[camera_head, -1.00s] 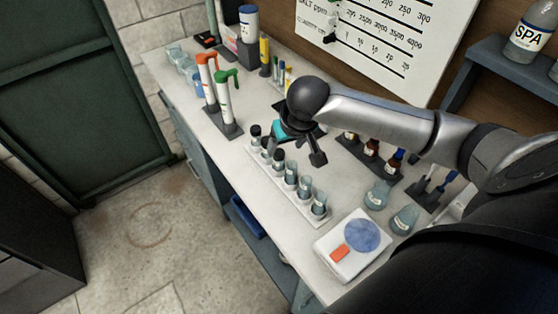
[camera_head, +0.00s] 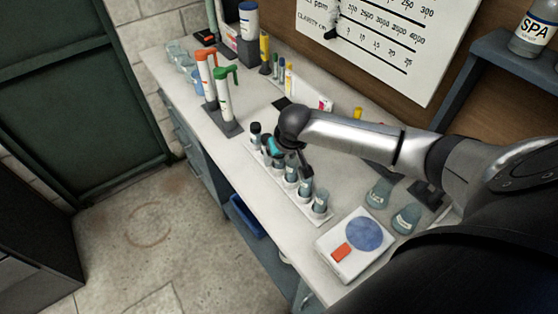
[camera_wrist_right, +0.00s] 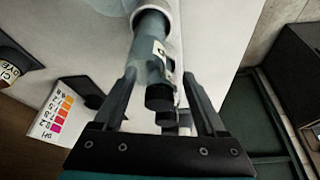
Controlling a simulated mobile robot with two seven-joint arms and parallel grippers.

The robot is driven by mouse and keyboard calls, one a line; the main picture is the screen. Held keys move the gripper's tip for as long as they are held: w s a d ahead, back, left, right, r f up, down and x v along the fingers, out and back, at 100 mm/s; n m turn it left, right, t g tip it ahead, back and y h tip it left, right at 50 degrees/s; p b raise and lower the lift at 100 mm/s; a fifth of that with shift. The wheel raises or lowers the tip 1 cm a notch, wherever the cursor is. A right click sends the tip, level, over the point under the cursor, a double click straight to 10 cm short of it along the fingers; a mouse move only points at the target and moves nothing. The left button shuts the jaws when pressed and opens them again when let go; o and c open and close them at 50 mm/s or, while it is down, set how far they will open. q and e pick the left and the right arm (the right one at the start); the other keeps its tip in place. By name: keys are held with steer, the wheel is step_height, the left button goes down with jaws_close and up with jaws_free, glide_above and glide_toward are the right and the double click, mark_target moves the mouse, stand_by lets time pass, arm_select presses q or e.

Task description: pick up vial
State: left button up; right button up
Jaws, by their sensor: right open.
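Several dark-capped glass vials stand upright in a long white rack (camera_head: 303,212) on the bench. My right gripper (camera_head: 288,160) is over the middle of this rack in the head view, hiding some of the vials there. In the right wrist view the right gripper (camera_wrist_right: 160,78) is open. A vial (camera_wrist_right: 151,60) with a black cap and a pale label lies between its spread fingers. A gap shows at least on the right finger's side; contact on the left side is unclear. Another black cap shows just behind it. My left gripper is not in view.
Tubes with orange and green tops (camera_head: 222,95) stand in a holder at the far left. A wall shelf (camera_head: 490,75) is at the right.

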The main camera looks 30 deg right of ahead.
jaws_close()
stand_by(0.6)
